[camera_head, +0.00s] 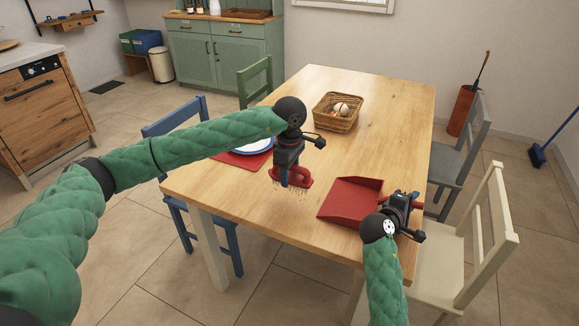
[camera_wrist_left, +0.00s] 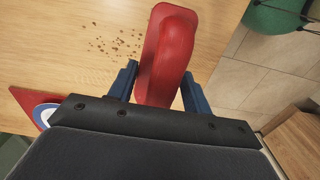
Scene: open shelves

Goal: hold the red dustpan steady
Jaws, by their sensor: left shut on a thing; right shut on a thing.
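The red dustpan (camera_head: 349,200) lies on the wooden table near its front right edge. My right gripper (camera_head: 405,206) is at its right side, shut on its handle; the jaws partly hide the handle. My left gripper (camera_head: 288,178) is to the left of the dustpan, pointing down and shut on a red hand brush (camera_head: 302,178). In the left wrist view the brush (camera_wrist_left: 172,55) sits between the two blue fingers (camera_wrist_left: 158,92). Brown crumbs (camera_wrist_left: 115,42) lie on the table beside the brush. The dustpan is not visible in that view.
A wicker basket (camera_head: 337,113) with eggs stands farther back on the table (camera_head: 385,95). A plate (camera_head: 250,146) on a red mat (camera_head: 238,160) is at the left edge. Blue (camera_head: 205,215), grey (camera_head: 462,150) and cream (camera_head: 480,240) chairs stand around the table.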

